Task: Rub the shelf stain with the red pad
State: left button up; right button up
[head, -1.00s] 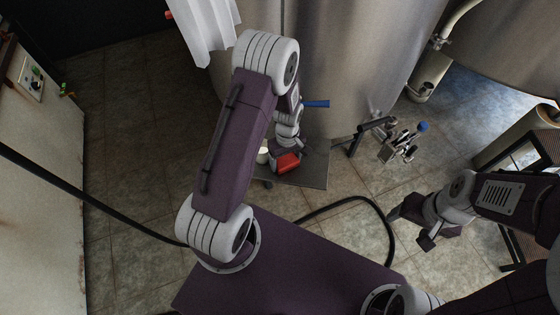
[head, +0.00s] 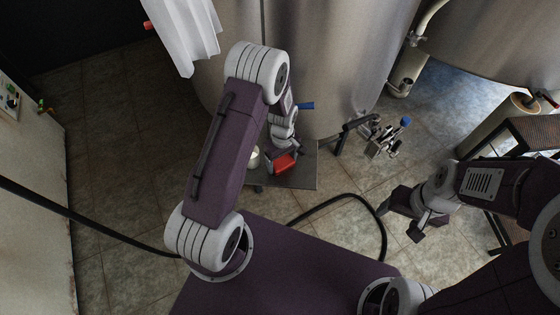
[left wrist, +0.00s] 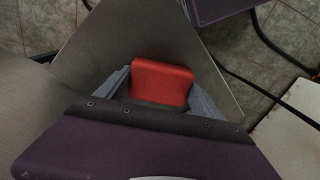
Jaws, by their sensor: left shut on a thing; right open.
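The red pad (head: 285,163) is between the fingers of my left gripper (head: 283,157), which is shut on it. In the left wrist view the red pad (left wrist: 161,82) sits between the two grey fingers, over the grey metal shelf (left wrist: 125,30). In the head view the shelf (head: 305,172) stands in front of the steel tank. The pad is low over the shelf; I cannot tell whether it touches. No stain shows; the gripper and pad may hide it. My right gripper (head: 402,220) is open and empty over the floor at the right.
The steel tank (head: 320,60) rises behind the shelf. A white cup-like object (head: 254,157) is beside my left gripper. A milking cluster (head: 382,140) is right of the shelf. A dark hose (head: 350,197) curves over the floor. A rack (head: 520,140) stands at the far right.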

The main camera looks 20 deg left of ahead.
aim_at(267, 172)
pick_arm(q)
jog(key=shift+a+r+p, duration=0.25)
jog(key=shift+a+p, duration=0.15)
jog(key=shift+a, duration=0.05)
jog(key=shift+s+a, duration=0.25)
jog(key=s+a, duration=0.1)
jog(key=s, duration=0.1)
jog(key=s+a, duration=0.1)
jog(key=shift+s+a+r+p, duration=0.25)
jog(key=shift+a+r+p, duration=0.05)
jog(key=shift+a+p, duration=0.05)
jog(key=shift+s+a, duration=0.1)
jog(key=shift+s, duration=0.1)
jog(key=shift+f, duration=0.15)
jog(key=shift+w+f, duration=0.1)
jog(key=shift+w, duration=0.05)
jog(key=shift+r, duration=0.3)
notch_tip(267, 172, up, 5)
jog(key=p, duration=0.5)
jog(key=shift+r+p, duration=0.2)
jog(key=shift+p, duration=0.1)
pick_arm(e)
notch_tip(267, 172, up, 7)
jog(key=shift+w+d, duration=0.2)
jog(key=shift+r, duration=0.1)
